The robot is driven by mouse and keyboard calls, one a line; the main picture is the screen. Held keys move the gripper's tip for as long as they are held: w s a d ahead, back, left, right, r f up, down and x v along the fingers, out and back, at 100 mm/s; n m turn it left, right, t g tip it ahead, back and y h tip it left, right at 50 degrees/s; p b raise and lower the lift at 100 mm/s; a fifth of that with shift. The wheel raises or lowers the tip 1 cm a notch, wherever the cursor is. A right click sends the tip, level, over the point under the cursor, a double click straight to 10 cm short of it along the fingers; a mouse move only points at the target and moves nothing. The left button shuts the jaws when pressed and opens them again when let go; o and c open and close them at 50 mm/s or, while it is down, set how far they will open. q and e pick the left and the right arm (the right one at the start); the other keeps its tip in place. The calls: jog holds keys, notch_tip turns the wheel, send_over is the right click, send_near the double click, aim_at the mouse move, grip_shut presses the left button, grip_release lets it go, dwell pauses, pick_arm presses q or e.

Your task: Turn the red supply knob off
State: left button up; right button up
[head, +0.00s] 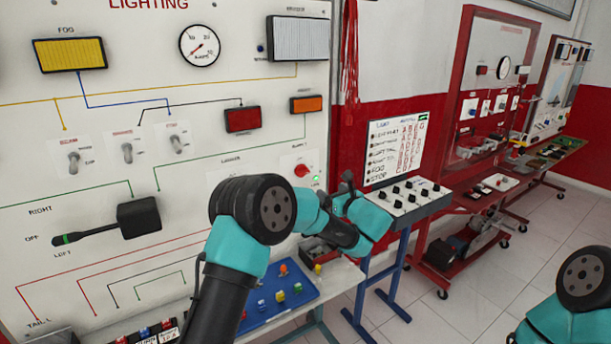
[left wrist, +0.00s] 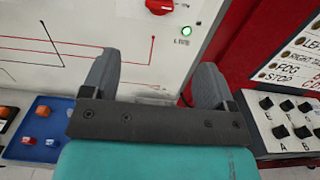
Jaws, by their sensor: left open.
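The red supply knob (head: 302,170) is a small round knob at the lower right of the white lighting panel. It also shows at the top edge of the left wrist view (left wrist: 160,6), partly cut off. A small green lamp (head: 316,178) beside it is lit, also in the left wrist view (left wrist: 186,30). My left gripper (left wrist: 157,76) is open and empty, with its two grey fingers apart, pointing at the panel below the knob. In the head view it (head: 347,187) is small and just right of the knob. My right gripper is out of view.
A blue tray (head: 250,322) with coloured pieces lies on a bench below the panel. A sloped box of black knobs (head: 410,203) with a fault card stands at right on blue legs. A large black lever (head: 139,217) is on the panel. Red trainer frames stand farther right.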

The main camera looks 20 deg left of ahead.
aim_at(305, 173)
pick_arm(q)
jog(key=x, duration=1.6)
jog(key=shift+a, duration=0.1)
jog(key=shift+c, duration=0.3)
jog(key=c, duration=0.9)
jog(key=shift+o, duration=0.2)
